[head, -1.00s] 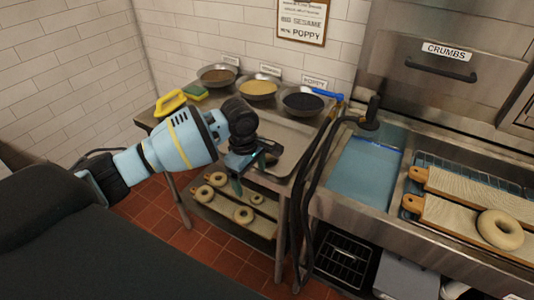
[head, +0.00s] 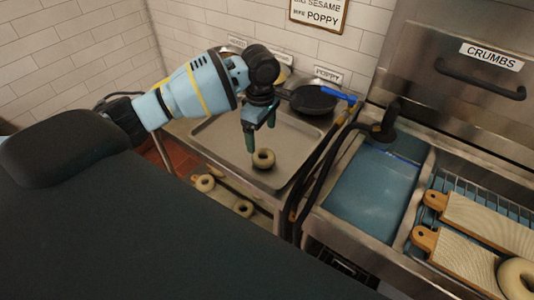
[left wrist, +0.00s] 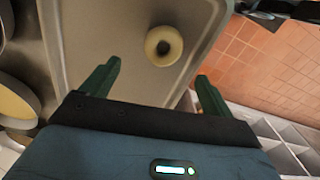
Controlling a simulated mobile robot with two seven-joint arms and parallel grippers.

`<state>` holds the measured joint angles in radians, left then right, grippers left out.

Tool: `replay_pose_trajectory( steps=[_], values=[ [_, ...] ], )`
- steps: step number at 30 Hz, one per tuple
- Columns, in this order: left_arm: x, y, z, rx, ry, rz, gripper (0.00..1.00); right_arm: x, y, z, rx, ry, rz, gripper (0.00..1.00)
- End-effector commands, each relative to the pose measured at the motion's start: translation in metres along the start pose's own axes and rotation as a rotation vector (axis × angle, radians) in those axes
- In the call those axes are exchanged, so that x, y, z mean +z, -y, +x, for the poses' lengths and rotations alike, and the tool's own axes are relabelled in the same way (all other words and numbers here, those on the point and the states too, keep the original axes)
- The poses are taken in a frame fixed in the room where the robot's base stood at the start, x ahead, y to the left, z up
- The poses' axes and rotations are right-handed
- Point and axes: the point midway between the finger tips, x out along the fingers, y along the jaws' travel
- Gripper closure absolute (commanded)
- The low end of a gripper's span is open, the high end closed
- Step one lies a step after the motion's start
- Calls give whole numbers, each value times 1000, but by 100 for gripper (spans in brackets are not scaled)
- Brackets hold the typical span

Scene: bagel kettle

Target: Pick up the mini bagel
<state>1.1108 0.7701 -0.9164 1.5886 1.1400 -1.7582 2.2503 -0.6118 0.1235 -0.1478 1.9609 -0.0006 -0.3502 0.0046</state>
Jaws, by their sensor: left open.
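A small pale bagel (head: 263,158) lies on the metal tray (head: 215,133) on the table. In the left wrist view the bagel (left wrist: 164,46) lies on the tray (left wrist: 95,30), beyond the fingertips and between their lines. My left gripper (head: 260,150) is open and empty, pointing down over the tray, with its fingers close to the bagel in the head view. In the left wrist view the two green fingers of the gripper (left wrist: 158,72) are spread apart. I cannot tell the exact height of the fingertips over the tray. My right gripper is not in view.
More bagels (head: 243,208) lie on a lower shelf. A bowl of black seeds (head: 313,99) stands behind the tray. At right are a blue basin (head: 370,190), wooden boards (head: 458,255) and a larger bagel (head: 518,279). A black hose (head: 322,178) runs along the tray's right side.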

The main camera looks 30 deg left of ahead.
Motion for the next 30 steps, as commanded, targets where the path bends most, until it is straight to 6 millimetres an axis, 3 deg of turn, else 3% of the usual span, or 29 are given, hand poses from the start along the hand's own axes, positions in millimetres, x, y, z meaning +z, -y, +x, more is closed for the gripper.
replay_pose_trajectory(
  steps=[7,14,24,30],
  values=[
    [0,1,24,-4,-1,0,13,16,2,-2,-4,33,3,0],
    [1,1,30,-2,-1,0,13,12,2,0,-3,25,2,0],
    [8,4,74,-3,-1,0,13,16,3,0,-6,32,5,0],
    [8,3,78,0,-1,0,13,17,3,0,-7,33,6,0]
  ],
)
